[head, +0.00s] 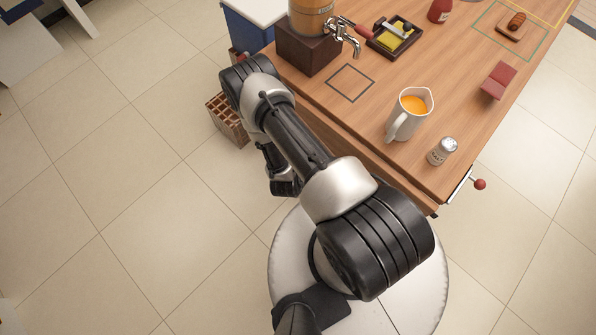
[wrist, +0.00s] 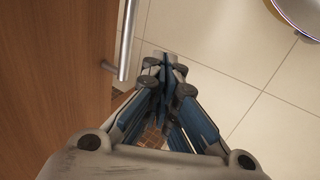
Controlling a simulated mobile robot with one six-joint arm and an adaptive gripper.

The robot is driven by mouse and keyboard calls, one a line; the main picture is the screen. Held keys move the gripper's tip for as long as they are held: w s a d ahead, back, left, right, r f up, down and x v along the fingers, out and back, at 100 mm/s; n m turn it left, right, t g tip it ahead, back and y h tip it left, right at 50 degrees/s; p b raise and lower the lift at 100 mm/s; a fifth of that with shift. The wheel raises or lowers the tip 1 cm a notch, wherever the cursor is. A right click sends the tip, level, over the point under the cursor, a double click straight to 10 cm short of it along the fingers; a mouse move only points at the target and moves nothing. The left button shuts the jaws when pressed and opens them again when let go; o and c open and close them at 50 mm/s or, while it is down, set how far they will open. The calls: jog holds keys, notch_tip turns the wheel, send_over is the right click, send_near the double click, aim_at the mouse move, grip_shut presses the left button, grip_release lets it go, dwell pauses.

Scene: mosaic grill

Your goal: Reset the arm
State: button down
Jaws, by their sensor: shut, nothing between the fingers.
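In the wrist view, my gripper (wrist: 165,68) is shut with nothing between its fingers. It points down toward the tiled floor beside a wooden cabinet front (wrist: 50,70) with a metal bar handle (wrist: 128,40). In the head view, my arm (head: 295,140) reaches out along the left side of the wooden table (head: 330,115). The gripper itself is hidden under the arm there.
A white jug (head: 405,122) of orange liquid and a shaker (head: 442,150) stand near the table's front edge. A barrel dispenser (head: 312,18) stands at the back. A brown crate (head: 228,118) sits on the floor by the arm.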

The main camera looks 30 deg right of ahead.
jog(key=s+a+r+p, duration=0.1)
jog(key=a+r, duration=0.3)
jog(key=a, duration=0.1)
jog(key=shift+s+a+p, duration=0.25)
jog(key=shift+s+p, duration=0.05)
jog(key=shift+w, duration=0.1)
jog(key=w+a+r+m+y, duration=0.1)
jog(key=w+a+r+y, duration=0.15)
jog(key=w+r, duration=0.35)
jog(key=w+a+r+t+y, duration=0.1)
jog(key=w+a+r, duration=0.3)
jog(key=r, duration=0.4)
jog(key=w+a+r+m+y, duration=0.1)
jog(key=w+a+r, duration=0.35)
jog(key=r, duration=0.25)
notch_tip(320, 180, up, 13)
jog(key=w+y, duration=0.1)
jog(key=y, duration=0.1)
jog(key=s+d+r+t, duration=0.1)
jog(key=s+d+r, duration=0.1)
jog(key=s+r, duration=0.7)
jog(key=s+d+r+t, duration=0.15)
jog(key=s+r, duration=0.25)
jog(key=r, duration=0.9)
jog(key=s+d+r+m+h, duration=0.1)
jog(key=s+d, duration=0.3)
jog(key=s, duration=0.4)
jog(key=shift+r+m+g, duration=0.3)
jog(key=shift+r+g, duration=0.05)
jog(key=shift+r, duration=0.4)
